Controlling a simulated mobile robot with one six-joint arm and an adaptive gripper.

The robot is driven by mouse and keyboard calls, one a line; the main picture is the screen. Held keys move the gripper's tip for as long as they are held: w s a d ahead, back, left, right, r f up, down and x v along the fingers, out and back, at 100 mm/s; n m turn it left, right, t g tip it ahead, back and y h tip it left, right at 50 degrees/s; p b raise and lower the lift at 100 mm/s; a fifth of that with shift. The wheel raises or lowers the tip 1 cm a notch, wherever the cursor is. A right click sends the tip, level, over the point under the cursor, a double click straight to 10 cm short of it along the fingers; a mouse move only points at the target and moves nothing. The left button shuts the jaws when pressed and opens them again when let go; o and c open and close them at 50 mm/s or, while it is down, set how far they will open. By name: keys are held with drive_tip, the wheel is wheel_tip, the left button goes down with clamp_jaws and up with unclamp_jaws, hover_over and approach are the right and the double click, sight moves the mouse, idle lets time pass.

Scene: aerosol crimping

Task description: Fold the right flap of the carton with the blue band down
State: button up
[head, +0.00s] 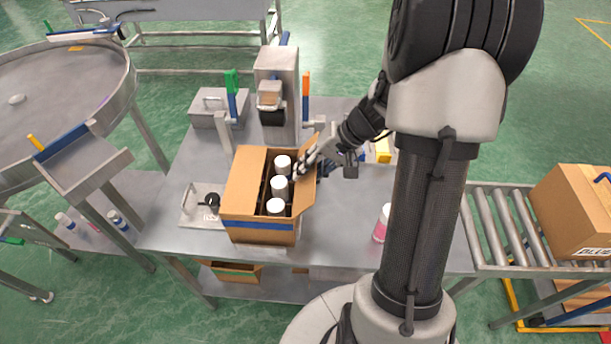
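The brown carton with the blue band (258,226) stands on the steel table, with several white-capped cans (278,187) upright inside. Its left flap (244,185) lies over the left part of the opening. Its right flap (306,187) stands up and leans outward along the right edge. My gripper (301,171) is at the far part of the right flap, with its fingertips near the flap's inner side and the cans. I cannot tell whether it touches the flap. The fingers are small and partly overlapped, so their opening is unclear.
A crimping machine (277,88) with green and orange handles stands behind the carton. A small tray (200,205) is at its left. A pink-and-white can (381,224) stands to the right, near my arm. A roller conveyor (492,228) with a closed carton (575,213) is at far right.

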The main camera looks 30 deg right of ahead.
drive_tip(key=shift+w+a+f, duration=0.15)
drive_tip(key=shift+a+f, duration=0.15)
drive_tip(key=shift+f, duration=0.15)
drive_tip(key=shift+c, duration=0.5)
clamp_jaws()
